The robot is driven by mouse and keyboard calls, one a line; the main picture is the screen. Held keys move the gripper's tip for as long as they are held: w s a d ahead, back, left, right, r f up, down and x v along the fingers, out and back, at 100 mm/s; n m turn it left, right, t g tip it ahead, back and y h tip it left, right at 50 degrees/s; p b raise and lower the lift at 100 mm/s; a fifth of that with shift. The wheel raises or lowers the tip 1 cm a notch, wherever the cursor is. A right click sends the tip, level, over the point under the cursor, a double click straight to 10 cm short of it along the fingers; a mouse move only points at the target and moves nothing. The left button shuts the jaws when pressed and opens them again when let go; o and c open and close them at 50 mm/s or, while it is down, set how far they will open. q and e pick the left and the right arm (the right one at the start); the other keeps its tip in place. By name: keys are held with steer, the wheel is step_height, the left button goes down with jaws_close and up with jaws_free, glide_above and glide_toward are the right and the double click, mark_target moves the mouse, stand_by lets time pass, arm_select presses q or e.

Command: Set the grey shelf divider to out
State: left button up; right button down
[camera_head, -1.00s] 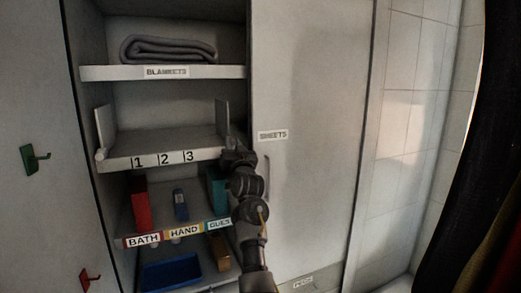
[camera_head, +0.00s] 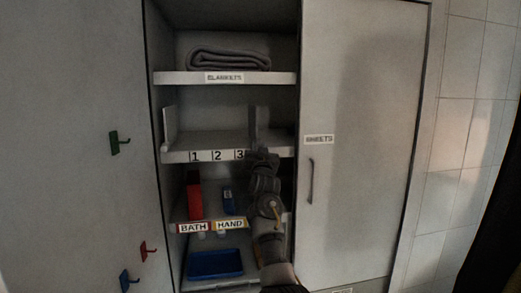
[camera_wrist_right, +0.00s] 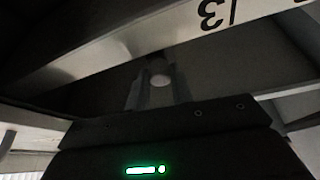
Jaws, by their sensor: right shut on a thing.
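The grey shelf divider (camera_head: 253,122) stands upright on the middle shelf (camera_head: 178,156), just right of the number 3 on the shelf's front edge. My right gripper (camera_head: 262,158) is at the shelf's front edge below the divider, and my arm hides the edge there. In the right wrist view, my right gripper (camera_wrist_right: 159,92) is shut around a small part with a pale round end (camera_wrist_right: 160,80), which appears to belong to the divider. The shelf edge with an upside-down 3 shows above it. My left gripper is not in view.
A folded blanket (camera_head: 229,58) lies on the shelf above. A red box (camera_head: 194,195) and a blue box (camera_head: 228,201) stand below, with a blue tray (camera_head: 215,264) lower down. A closed door (camera_head: 365,160) with a handle is on the right.

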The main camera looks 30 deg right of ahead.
steer(key=c, duration=1.6)
jaws_free()
steer(key=shift+a, duration=0.15)
steer(key=shift+o, duration=0.5)
steer(key=shift+w+a, duration=0.1)
steer(key=shift+a, duration=0.05)
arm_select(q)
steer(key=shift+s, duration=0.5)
